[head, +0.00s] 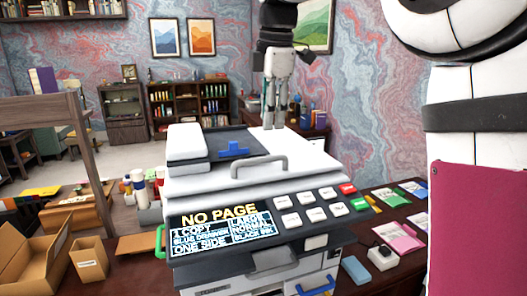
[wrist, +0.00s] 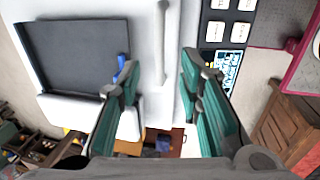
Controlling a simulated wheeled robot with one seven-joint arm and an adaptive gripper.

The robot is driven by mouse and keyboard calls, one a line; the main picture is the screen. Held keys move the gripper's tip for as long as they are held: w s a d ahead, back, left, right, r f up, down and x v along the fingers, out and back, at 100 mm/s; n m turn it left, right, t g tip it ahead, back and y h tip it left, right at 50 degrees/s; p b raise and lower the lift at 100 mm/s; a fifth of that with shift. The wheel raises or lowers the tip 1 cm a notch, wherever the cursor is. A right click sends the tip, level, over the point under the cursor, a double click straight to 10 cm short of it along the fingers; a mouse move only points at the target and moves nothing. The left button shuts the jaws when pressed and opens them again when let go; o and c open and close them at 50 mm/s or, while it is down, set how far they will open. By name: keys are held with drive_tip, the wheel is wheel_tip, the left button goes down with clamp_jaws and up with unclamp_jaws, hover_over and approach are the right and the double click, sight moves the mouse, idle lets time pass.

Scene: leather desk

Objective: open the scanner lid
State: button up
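The scanner is a white and grey copier with a dark control panel (head: 268,214) whose screen reads "NO PAGE". Its white lid (head: 305,158) lies flat and shut, with a grey bar handle (head: 258,166) near the front edge. My gripper (head: 275,127) points down above the lid, apart from the handle and empty. In the wrist view my gripper (wrist: 160,62) is open, its two green-sided fingers spread. The handle (wrist: 163,45) runs between the two fingertips in that view.
A dark document tray (head: 222,143) with a blue guide sits on the lid's left. Open cardboard boxes (head: 35,253) stand at the left, and colored packets (head: 400,236) lie on the desk at the right. A magenta panel (head: 478,180) fills the right edge.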

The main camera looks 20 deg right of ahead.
sight(266, 158)
drive_tip(key=f, duration=0.3)
drive_tip(key=w+f+p, duration=0.1)
drive_tip(key=f, duration=0.2)
drive_tip(key=w+f, duration=0.1)
drive_tip(key=f, duration=0.3)
drive_tip(key=shift+r, duration=0.1)
clamp_jaws()
